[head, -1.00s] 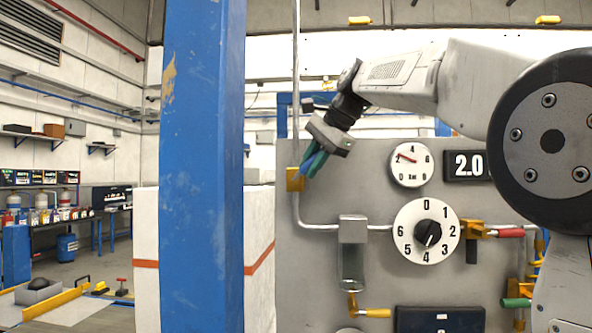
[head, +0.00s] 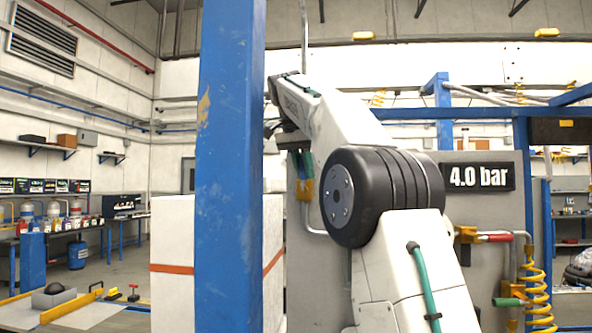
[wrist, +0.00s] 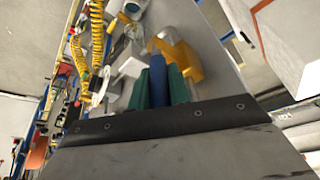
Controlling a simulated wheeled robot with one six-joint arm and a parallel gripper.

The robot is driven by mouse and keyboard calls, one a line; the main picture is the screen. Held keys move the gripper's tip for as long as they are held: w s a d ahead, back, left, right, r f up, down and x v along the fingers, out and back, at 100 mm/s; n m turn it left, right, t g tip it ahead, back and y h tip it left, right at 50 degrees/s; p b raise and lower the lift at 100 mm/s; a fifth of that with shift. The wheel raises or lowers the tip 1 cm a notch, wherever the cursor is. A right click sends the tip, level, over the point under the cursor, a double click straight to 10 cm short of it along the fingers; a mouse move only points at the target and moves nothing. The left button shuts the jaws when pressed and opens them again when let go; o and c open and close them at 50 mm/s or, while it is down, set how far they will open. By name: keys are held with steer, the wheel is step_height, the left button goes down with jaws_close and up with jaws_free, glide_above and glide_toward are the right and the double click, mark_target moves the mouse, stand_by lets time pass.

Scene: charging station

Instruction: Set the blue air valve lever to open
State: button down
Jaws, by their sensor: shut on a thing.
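The blue air valve lever (wrist: 157,80) lies between the two green fingers of my gripper in the wrist view. A yellow-brass valve body (wrist: 182,58) is right beside the fingertips. In the head view my gripper (head: 300,165) points down and is shut on the blue lever, just above the brass valve (head: 306,189) on the vertical pipe. The blue post and my own arm crowd this spot, so the exact lever angle is hard to tell; it looks close to the pipe's line.
A blue post (head: 229,180) stands left of my gripper. The display (head: 477,177) on the grey panel reads 4.0 bar. A red-handled fitting (head: 494,238) and a yellow coiled hose (head: 538,290) are at right. My arm hides the dial and gauge.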

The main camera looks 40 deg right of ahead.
steer(key=shift+w+a+h, duration=0.15)
steer(key=shift+h, duration=0.15)
steer(key=shift+f, duration=0.1)
steer(key=c, duration=1.3)
jaws_free()
